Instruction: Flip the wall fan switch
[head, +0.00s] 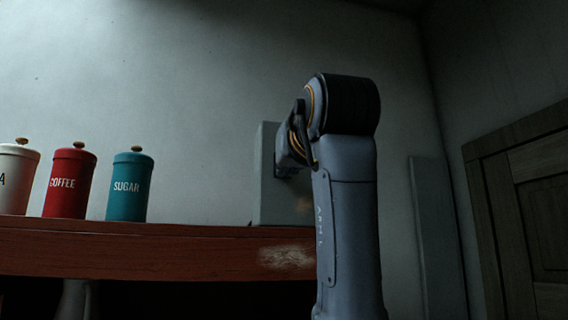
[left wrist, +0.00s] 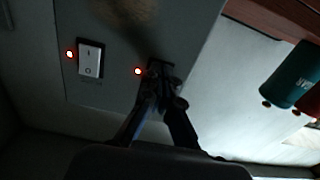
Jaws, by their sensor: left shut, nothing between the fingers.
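A grey switch panel (head: 265,190) is on the wall above the red-brown shelf; it also shows in the left wrist view (left wrist: 125,35). A white rocker switch (left wrist: 90,58) sits on it with a red light (left wrist: 69,54) beside it. A second red light (left wrist: 137,71) glows next to my left gripper (left wrist: 163,82). The fingers are shut and empty, with the tips at a dark spot on the panel. They cover what is there, and I cannot tell whether they touch it. In the head view my arm hides most of the gripper. My right gripper is out of view.
A teal sugar canister (head: 129,188), a red coffee canister (head: 69,184) and a white canister (head: 16,180) stand on the shelf (head: 130,255) at the left. A dark wooden door (head: 530,200) is at the right. The wall above the shelf is clear.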

